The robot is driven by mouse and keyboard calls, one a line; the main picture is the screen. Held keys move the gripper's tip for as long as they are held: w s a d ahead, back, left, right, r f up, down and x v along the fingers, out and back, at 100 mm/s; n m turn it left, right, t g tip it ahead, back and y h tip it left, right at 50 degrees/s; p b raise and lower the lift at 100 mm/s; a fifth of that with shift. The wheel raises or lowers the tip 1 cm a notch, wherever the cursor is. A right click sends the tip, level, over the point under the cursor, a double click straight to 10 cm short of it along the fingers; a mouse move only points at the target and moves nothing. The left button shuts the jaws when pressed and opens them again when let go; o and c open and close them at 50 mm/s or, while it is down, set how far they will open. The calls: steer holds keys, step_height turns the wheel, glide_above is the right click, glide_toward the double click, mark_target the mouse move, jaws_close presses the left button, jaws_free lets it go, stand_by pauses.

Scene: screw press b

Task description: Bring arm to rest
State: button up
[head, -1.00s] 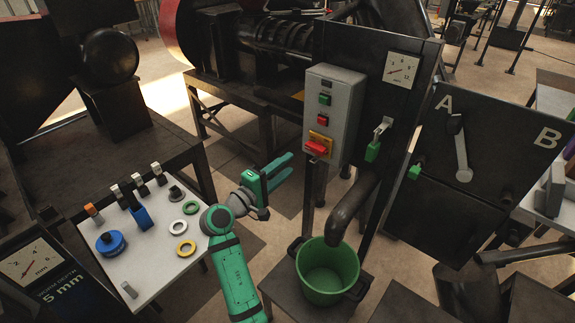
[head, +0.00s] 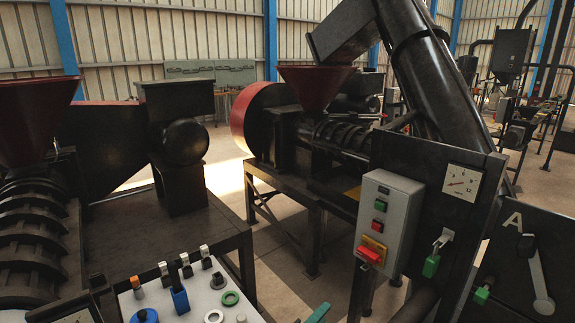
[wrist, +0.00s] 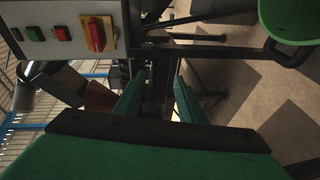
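My gripper shows in the wrist view (wrist: 158,98) as two green fingers standing apart with nothing between them. In the head view only a green finger tip (head: 318,313) shows at the bottom edge; the rest of my arm is out of the picture. The gripper hangs in free air, left of and below the grey control box (head: 388,222). That box also shows at the top left of the wrist view (wrist: 70,28), with green and red buttons and a red switch on a yellow plate.
A white table (head: 190,308) with rings, small switches and a blue pot stands at lower left. The screw press with its dark red hopper (head: 316,86) stands behind. A green bucket (wrist: 290,20) is at top right in the wrist view. A panel with a lever (head: 540,280) is at right.

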steer(key=s+a+f+m+t+y, duration=0.1)
steer(key=s+a+f+y, duration=0.3)
steer(key=s+f, duration=0.6)
steer(key=s+a+f+m+y, duration=0.1)
steer(key=s+a+f+y, duration=0.4)
steer(key=s, duration=0.8)
steer(key=s+r+m, duration=0.3)
steer(key=s+r, duration=0.2)
steer(key=s, duration=0.7)
steer(key=s+r+m+t+y, duration=0.1)
steer(key=s+r+m, duration=0.3)
steer(key=s, duration=0.8)
steer(key=shift+s+a+r, duration=0.3)
steer(key=shift+s+r, duration=0.1)
steer(key=shift+r, duration=0.2)
